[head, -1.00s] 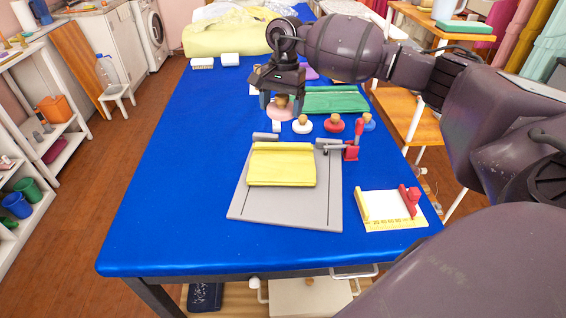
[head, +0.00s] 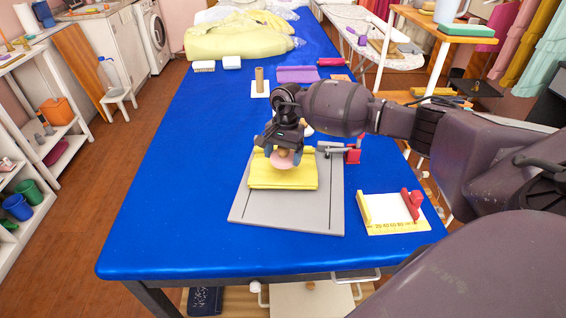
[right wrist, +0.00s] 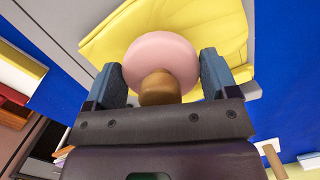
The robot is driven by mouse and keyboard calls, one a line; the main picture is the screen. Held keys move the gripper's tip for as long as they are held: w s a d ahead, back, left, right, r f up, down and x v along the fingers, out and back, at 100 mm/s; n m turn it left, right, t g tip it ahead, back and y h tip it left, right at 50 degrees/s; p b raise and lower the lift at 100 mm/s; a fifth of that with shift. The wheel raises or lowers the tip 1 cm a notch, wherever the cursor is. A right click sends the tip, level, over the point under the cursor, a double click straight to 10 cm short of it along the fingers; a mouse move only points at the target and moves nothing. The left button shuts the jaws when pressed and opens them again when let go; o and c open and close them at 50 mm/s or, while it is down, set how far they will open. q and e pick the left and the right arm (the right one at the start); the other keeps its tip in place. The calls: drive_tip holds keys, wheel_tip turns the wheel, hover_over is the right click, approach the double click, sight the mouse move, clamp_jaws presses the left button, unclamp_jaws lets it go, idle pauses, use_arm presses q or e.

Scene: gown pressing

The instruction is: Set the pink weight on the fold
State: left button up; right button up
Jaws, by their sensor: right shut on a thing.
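The pink weight (head: 284,162) is a round pink disc with a wooden knob. My right gripper (head: 284,153) is shut on its knob, and the weight is over the far half of the folded yellow cloth (head: 280,181). In the right wrist view the pink weight (right wrist: 162,62) is between the two fingers (right wrist: 162,80), with the yellow cloth (right wrist: 105,42) beyond it. I cannot tell whether the weight touches the cloth. The cloth lies on a grey board (head: 286,212) on the blue table. My left gripper is not in view.
A red clamp (head: 353,153) is at the board's far right corner. A white and yellow gauge with a red slider (head: 392,212) lies to the right. A wooden post on a white base (head: 260,84) stands farther back. The table's left side (head: 170,200) is clear.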

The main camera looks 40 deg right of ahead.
sight(283, 163)
drive_tip(key=shift+f, duration=1.55)
drive_tip(key=shift+f, duration=0.25)
drive_tip(key=o, duration=1.2)
drive_tip(key=shift+c, duration=0.2)
drive_tip(key=shift+r, duration=0.15)
drive_tip(key=shift+r, duration=0.25)
drive_tip(key=r, duration=0.3)
drive_tip(key=d+r, duration=0.1)
drive_tip(key=r, duration=0.5)
drive_tip(key=shift+w+d+r, duration=0.15)
drive_tip(key=shift+w+r, duration=0.25)
drive_tip(key=shift+d+r, duration=0.1)
drive_tip(key=shift+r, duration=0.75)
